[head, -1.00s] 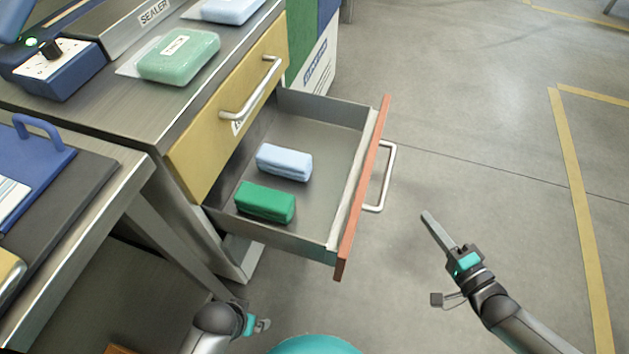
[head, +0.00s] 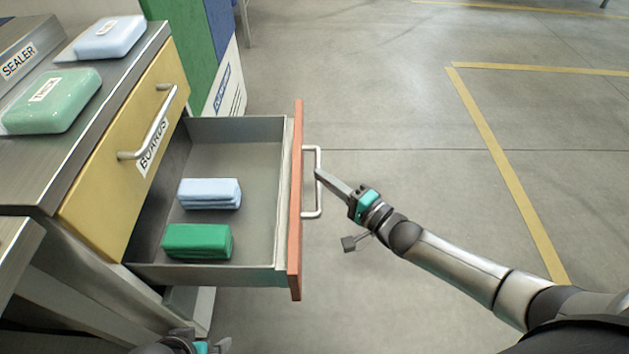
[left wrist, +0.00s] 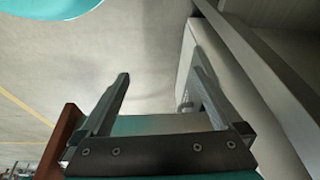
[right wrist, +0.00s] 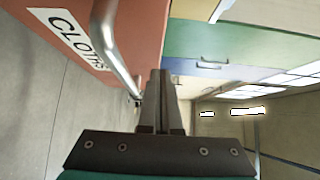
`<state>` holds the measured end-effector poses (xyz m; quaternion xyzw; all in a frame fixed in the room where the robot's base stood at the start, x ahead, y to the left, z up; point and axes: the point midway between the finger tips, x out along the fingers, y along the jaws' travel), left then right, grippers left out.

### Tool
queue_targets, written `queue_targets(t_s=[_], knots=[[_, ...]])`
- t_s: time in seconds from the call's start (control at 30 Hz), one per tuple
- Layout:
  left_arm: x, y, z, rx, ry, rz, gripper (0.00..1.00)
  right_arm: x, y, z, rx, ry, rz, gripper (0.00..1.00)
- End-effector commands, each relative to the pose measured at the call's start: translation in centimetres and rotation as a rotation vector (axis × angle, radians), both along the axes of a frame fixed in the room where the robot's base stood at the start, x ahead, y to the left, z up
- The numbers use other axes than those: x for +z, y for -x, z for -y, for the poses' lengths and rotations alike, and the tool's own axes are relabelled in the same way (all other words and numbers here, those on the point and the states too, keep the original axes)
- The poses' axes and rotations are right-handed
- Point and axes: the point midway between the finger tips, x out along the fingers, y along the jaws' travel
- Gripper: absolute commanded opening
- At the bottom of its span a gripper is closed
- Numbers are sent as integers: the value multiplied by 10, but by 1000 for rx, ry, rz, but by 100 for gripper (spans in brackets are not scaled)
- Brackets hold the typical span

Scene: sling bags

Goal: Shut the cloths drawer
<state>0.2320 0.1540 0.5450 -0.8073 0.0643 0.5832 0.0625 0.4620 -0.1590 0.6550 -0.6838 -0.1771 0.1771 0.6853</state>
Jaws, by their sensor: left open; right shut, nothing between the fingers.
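The cloths drawer stands pulled out, with its red front (head: 296,215) to the right and a silver bar handle (head: 319,183) on it. A blue folded cloth (head: 209,193) and a green one (head: 197,241) lie inside. The right wrist view shows the red front (right wrist: 150,22) with a CLOTHS label (right wrist: 72,38) and the handle (right wrist: 118,50) close by. My right gripper (head: 320,174) is shut and empty, its tips at the handle; I cannot tell if they touch. My left gripper (left wrist: 160,95) is open and empty, low near the cabinet, mostly out of the head view.
Above is a shut yellow drawer (head: 105,190) labelled BOARDS with its own handle (head: 150,130). A green pack (head: 52,105) and a pale blue pack (head: 108,40) lie on the counter. The floor (head: 400,110) right of the drawer is clear.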

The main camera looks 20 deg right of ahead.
Motion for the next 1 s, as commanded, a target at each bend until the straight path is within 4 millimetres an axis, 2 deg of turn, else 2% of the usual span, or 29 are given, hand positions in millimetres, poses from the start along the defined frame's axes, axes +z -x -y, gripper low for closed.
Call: queue_targets(t_s=[0.03,0.2,0.77,0.87,1.0], knots=[[2,-1,0,0,0,5,100,0,-2,-7,0,-3,2,0],[9,-2,0,0,2,14,100,0,-5,-20,-1,0,1,0],[11,-3,0,1,2,16,100,0,-8,-28,-1,0,0,0],[11,-3,0,0,2,16,100,1,-10,-39,1,-3,1,0],[10,-3,1,1,2,16,100,2,-18,-64,2,-5,3,0]])
